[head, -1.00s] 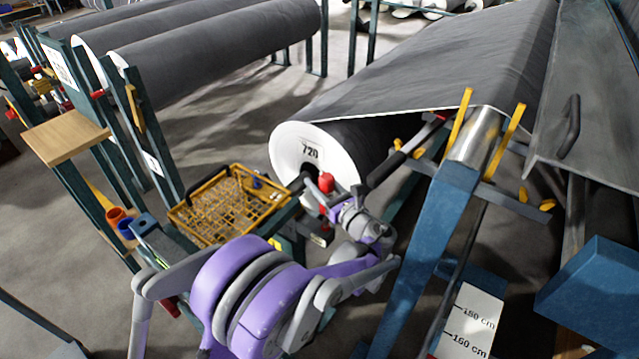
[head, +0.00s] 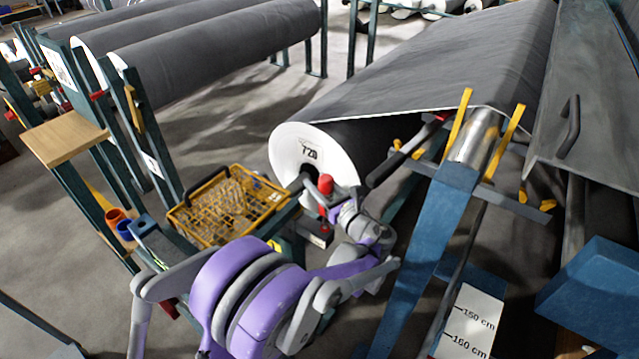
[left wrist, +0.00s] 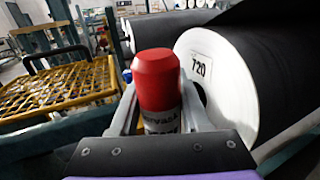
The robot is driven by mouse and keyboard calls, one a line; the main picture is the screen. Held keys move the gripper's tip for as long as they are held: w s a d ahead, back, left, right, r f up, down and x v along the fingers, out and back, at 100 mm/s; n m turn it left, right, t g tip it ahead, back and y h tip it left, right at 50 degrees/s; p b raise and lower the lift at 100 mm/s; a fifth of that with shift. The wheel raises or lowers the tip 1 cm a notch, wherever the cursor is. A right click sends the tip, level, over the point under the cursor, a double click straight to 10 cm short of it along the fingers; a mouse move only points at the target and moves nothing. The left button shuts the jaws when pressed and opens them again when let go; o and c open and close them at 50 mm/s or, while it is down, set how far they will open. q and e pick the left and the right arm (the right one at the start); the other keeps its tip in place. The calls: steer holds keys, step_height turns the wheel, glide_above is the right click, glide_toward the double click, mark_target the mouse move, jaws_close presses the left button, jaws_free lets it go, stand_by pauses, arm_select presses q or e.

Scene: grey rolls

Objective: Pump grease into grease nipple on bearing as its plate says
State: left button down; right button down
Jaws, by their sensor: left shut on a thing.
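My left gripper (head: 338,208) is shut on a red-capped cylinder (head: 325,185), in front of the white end of the grey roll (head: 290,150) marked 720. In the left wrist view the cylinder (left wrist: 157,80) stands upright between the fingers. Its lower body is pale with dark lettering that I cannot read in full. The roll's dark shaft end (head: 298,186) shows just left of the cylinder. I cannot make out a grease nipple or a readable bearing plate; the gripper and cylinder cover part of that area. My right gripper is not in view.
A yellow wire basket (head: 225,208) is left of the gripper. A wooden shelf (head: 65,138) and red and blue cups (head: 122,222) are farther left. A blue post (head: 425,255) stands close on the right, with a dark bar (head: 395,165) beside the roll.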

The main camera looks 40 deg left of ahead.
arm_select(q)
steer(key=shift+f+b, duration=0.35)
steer(key=shift+f, duration=0.05)
stand_by(0.6)
steer(key=shift+r, duration=0.2)
steer(key=shift+r+p, duration=0.4)
steer(key=shift+p, duration=0.05)
steer(key=shift+f+b, duration=0.5)
steer(key=shift+f, duration=0.1)
stand_by(1.2)
steer(key=shift+r, duration=0.1)
steer(key=shift+r+p, duration=0.45)
steer(key=shift+r, duration=0.2)
stand_by(0.5)
